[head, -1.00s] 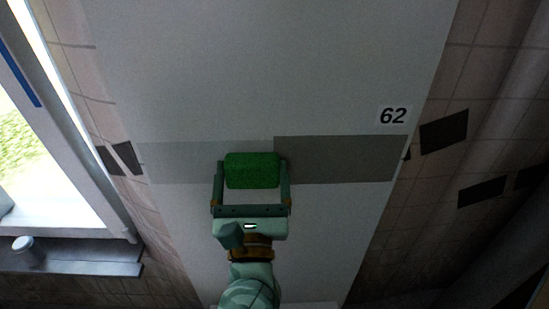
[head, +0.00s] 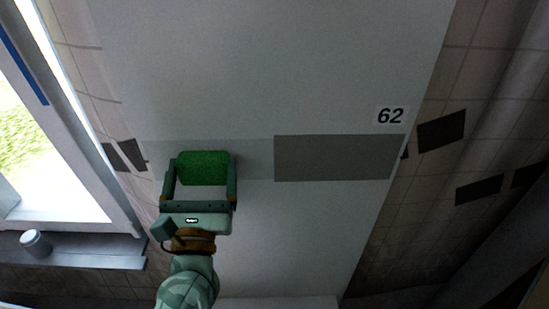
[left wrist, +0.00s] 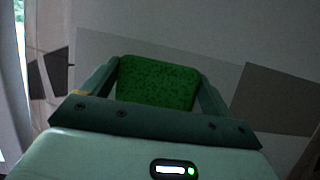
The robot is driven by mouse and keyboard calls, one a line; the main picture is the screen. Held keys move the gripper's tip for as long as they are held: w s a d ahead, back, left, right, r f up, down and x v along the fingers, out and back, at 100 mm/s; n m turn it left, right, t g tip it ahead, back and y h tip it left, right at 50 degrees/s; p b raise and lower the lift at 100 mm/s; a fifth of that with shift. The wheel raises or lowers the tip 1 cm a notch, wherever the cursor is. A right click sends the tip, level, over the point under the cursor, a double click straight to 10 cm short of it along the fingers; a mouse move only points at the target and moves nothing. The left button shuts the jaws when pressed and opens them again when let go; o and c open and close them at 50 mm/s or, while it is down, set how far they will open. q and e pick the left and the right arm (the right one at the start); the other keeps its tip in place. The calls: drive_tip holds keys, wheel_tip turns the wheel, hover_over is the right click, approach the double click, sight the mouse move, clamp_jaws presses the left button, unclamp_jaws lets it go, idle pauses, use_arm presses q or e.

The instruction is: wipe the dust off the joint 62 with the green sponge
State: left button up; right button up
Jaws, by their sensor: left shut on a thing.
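My left gripper (head: 204,178) is shut on the green sponge (head: 203,167), which lies over the left part of the joint's band on the white panel. In the left wrist view the sponge (left wrist: 157,83) sits between the two fingers. Joint 62 is a horizontal band under the label "62" (head: 390,116). Its right part is dark grey with dust (head: 338,158); its left part (head: 255,159) is a paler grey. The dark dusty part also shows at the right of the left wrist view (left wrist: 276,99). I cannot tell whether the sponge touches the panel. My right gripper is not in view.
A window (head: 50,150) stands at the left, with a sill (head: 85,252) holding a small white cylinder (head: 35,243). Tiled walls with dark patches (head: 441,130) flank the white panel (head: 270,70). The panel around the band is clear.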

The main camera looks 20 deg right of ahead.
sight(178, 151)
use_arm(q)
drive_tip(key=a, duration=0.1)
drive_tip(key=w+a, duration=0.1)
drive_tip(key=a, duration=0.2)
drive_tip(key=shift+w+a, duration=0.25)
drive_tip(key=shift+a, duration=0.1)
drive_tip(key=shift+w+a, duration=0.35)
drive_tip(key=shift+a, duration=0.65)
drive_tip(key=shift+w+a, duration=0.35)
drive_tip(key=shift+a, duration=0.65)
drive_tip(key=shift+w+a, duration=0.35)
drive_tip(key=shift+a, duration=0.65)
drive_tip(key=w+a+b, duration=0.2)
drive_tip(key=a+b, duration=0.1)
drive_tip(key=a, duration=0.5)
drive_tip(key=w+a+b, duration=0.3)
drive_tip(key=a, duration=0.5)
drive_tip(key=shift+w+a, duration=0.35)
drive_tip(key=shift+a, duration=0.05)
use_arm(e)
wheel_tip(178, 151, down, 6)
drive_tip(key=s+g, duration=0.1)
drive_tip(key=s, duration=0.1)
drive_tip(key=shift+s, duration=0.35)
use_arm(q)
drive_tip(key=s+a, duration=0.2)
drive_tip(key=s, duration=0.4)
drive_tip(key=shift+s, duration=0.35)
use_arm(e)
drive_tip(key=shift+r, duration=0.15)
